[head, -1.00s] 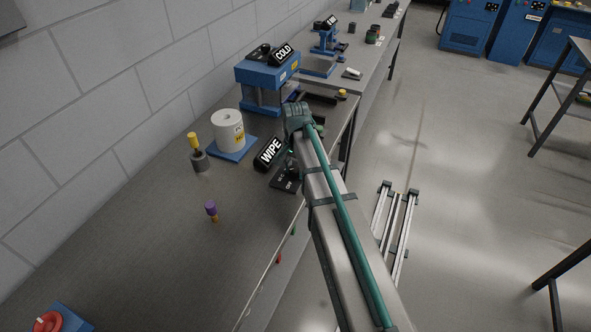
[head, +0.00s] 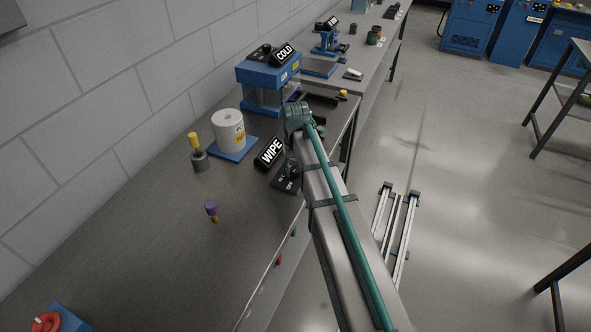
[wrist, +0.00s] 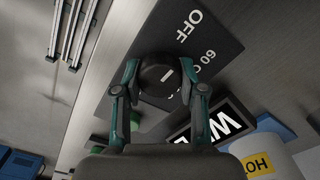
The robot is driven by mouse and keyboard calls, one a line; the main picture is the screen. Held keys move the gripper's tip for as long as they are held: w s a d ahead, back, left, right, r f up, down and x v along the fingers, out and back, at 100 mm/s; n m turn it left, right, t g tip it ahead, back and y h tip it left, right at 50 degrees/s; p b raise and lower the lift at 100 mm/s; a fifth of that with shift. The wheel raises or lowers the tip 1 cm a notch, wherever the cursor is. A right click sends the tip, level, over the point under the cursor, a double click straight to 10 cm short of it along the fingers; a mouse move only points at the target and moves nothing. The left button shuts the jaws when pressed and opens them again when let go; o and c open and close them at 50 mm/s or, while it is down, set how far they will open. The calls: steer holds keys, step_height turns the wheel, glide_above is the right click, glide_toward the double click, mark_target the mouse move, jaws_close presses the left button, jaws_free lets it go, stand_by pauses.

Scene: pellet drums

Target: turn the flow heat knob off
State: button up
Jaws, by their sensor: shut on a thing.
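The flow heat knob (wrist: 160,78) is a round black knob with a short white mark on its top, in the middle of the wrist view. It sits on a dark plate (wrist: 225,45) lettered "OFF" and "60 C". My gripper (wrist: 158,72) has its two teal-and-dark fingers on either side of the knob, closed on it. The white mark lies at a slant; I cannot tell exactly which label it lines up with. In the head view the plate (head: 282,184) is at the bench's front edge, and my arm hides part of it.
A purple-topped peg (head: 212,211) stands on the open front bench.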

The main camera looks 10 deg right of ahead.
mark_target(295, 168)
steer(key=shift+n, duration=0.3)
steer(key=o, duration=1.1)
steer(key=shift+o, duration=0.2)
step_height(295, 168, up, 12)
stand_by(0.4)
